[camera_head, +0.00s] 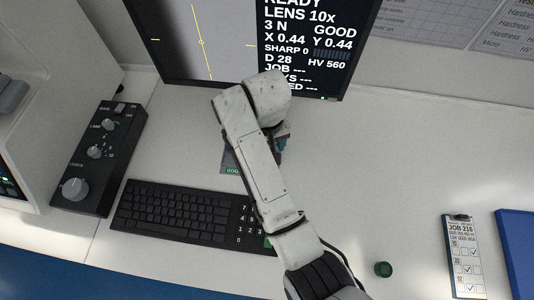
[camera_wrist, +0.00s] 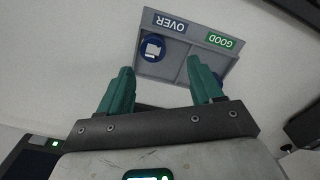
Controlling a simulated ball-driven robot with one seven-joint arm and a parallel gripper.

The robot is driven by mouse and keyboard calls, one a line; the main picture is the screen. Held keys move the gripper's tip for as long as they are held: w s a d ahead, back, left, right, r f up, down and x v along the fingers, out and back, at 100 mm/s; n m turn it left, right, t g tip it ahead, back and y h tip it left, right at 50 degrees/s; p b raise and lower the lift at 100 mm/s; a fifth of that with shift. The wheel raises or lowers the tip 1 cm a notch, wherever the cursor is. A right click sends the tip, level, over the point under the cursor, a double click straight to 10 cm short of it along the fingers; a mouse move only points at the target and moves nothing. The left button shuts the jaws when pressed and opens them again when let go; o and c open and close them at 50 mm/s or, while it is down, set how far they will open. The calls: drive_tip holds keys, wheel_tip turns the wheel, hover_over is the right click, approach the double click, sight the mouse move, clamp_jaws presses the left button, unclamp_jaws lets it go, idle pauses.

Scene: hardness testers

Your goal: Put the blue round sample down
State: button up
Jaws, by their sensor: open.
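The blue round sample (camera_wrist: 152,47) has a pale marked top and sits in the OVER compartment of a grey sorting tray (camera_wrist: 199,21), near its left edge in the wrist view. The sample is clear of both fingers. In the head view my arm hides the sample and most of the tray (camera_head: 236,169).
A black keyboard (camera_head: 178,211) lies in front of the tray, with a knob panel (camera_head: 98,160) to its left. A monitor (camera_head: 210,40) stands behind. The bench between is clear.

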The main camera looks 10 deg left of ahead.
wheel_tip(320, 180, up, 6)
drive_tip(key=shift+f+p, duration=0.15)
drive_tip(key=shift+p, duration=0.75)
